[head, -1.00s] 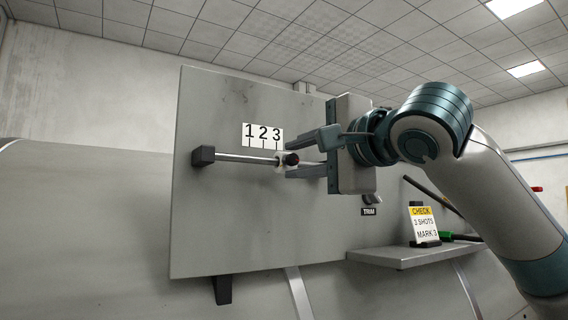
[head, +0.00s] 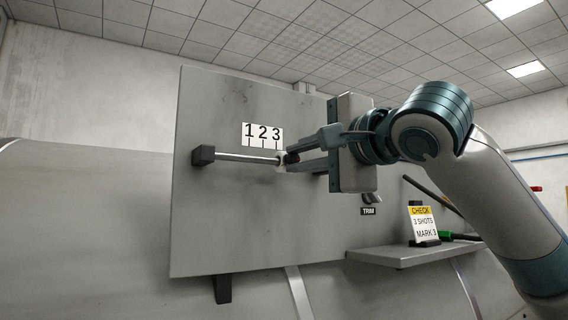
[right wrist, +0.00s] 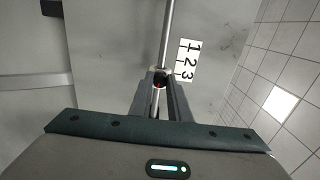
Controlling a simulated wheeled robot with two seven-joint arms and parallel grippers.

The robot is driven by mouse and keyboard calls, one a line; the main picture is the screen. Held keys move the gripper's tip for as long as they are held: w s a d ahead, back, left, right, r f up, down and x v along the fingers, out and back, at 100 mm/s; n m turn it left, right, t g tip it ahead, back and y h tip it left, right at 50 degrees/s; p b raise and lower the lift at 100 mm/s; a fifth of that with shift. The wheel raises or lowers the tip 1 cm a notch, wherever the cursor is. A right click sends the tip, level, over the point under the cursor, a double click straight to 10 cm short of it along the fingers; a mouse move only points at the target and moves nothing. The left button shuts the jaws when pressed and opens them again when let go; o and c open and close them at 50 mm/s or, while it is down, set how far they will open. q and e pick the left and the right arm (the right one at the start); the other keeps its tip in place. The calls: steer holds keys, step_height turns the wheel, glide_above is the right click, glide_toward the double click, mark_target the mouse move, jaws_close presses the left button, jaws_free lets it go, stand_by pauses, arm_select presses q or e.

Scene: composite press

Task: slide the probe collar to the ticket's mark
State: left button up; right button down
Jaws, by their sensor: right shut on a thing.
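The probe collar (head: 279,159), a light ring with a dark knob, sits on a horizontal metal rod (head: 240,157) on the grey panel. It is under the 3 of the white scale plate (head: 262,135) marked 1, 2, 3. My right gripper (head: 290,158) is shut on the collar's knob; in the right wrist view the fingers (right wrist: 160,84) close around it, with a red spot showing between them. The ticket (head: 424,225) on the shelf reads CHECK, 3 SHOTS, MARK 3. My left gripper is not in view.
The shelf (head: 400,256) juts from the panel's lower right, with a green-ended tool (head: 446,236) beside the ticket. A TRIM label (head: 368,211) and small dark knob sit above it. A black block (head: 203,156) holds the rod's left end. The panel's left part is clear.

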steer(key=shift+w+d, duration=0.2)
stand_by(0.6)
steer(key=c, duration=1.6)
jaws_free()
steer(key=shift+s+d, duration=0.1)
steer(key=shift+s, duration=0.05)
steer(key=shift+b+v, duration=1.55)
steer(key=shift+v, duration=0.8)
